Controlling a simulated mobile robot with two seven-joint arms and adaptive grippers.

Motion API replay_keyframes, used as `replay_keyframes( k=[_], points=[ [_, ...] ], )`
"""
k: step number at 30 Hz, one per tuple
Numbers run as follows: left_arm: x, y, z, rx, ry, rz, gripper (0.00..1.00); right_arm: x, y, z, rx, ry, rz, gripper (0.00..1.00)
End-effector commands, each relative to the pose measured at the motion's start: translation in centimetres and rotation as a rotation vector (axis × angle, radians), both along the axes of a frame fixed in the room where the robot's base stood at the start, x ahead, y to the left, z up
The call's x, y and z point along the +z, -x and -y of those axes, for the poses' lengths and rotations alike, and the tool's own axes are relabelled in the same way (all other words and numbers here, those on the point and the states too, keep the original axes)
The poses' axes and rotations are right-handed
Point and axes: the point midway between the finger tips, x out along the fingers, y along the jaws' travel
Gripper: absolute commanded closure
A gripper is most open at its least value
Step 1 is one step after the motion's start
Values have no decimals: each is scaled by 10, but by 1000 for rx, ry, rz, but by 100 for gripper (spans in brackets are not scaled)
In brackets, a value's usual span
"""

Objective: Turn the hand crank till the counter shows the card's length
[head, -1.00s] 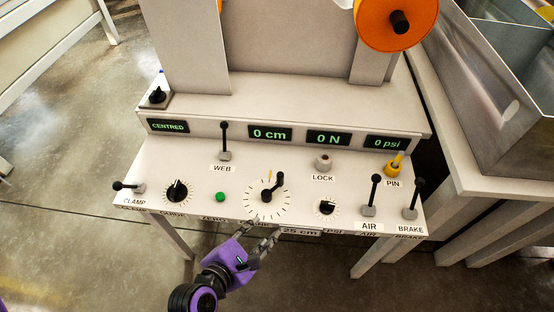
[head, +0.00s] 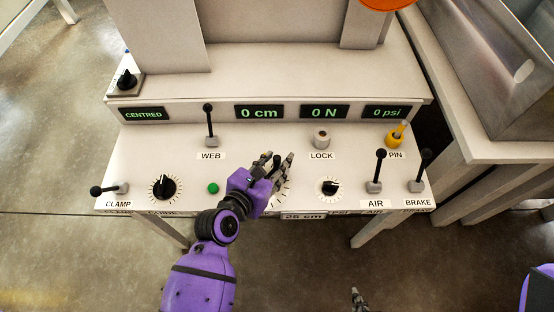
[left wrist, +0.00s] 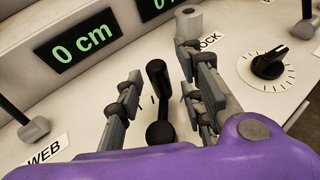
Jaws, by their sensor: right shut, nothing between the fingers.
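The counter (head: 259,112) reads 0 cm; it also shows in the left wrist view (left wrist: 86,45). The card (head: 303,216) on the panel's front edge reads 25 cm. The black hand crank (left wrist: 158,95) stands on its dial between the fingers of my left gripper (left wrist: 161,72). That gripper is open, with a finger on each side of the crank handle and visible gaps to both. In the head view my left gripper (head: 277,160) covers most of the crank and dial. My right gripper (head: 357,295) is shut and empty at the bottom edge, in front of the panel.
Around the crank are the green button (head: 213,188), a black knob (head: 329,187), the WEB lever (head: 209,126), the LOCK post (head: 321,139) and the yellow PIN (head: 395,136). AIR (head: 378,172) and BRAKE (head: 420,171) levers stand at right, the CLAMP lever (head: 109,190) at left.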

Motion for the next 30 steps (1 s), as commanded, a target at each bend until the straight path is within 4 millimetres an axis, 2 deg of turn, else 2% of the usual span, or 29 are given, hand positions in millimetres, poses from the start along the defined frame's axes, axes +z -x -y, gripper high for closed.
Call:
replay_keyframes(
  k=[4, 12, 21, 30],
  points=[
    [-4, -8, 5, 0, -1, 0, 65, -1, 0, -1, 1, -1, 0, 100],
    [-5, -10, 6, 0, -1, 0, 65, 1, -9, -3, 5, -5, 15, 100],
    [-5, -10, 6, 0, -2, 1, 100, 2, -12, -4, 5, -7, 20, 100],
    [-5, -9, 6, -21, -4, 1, 100, 2, -7, -3, 3, -5, 12, 100]
  ],
)
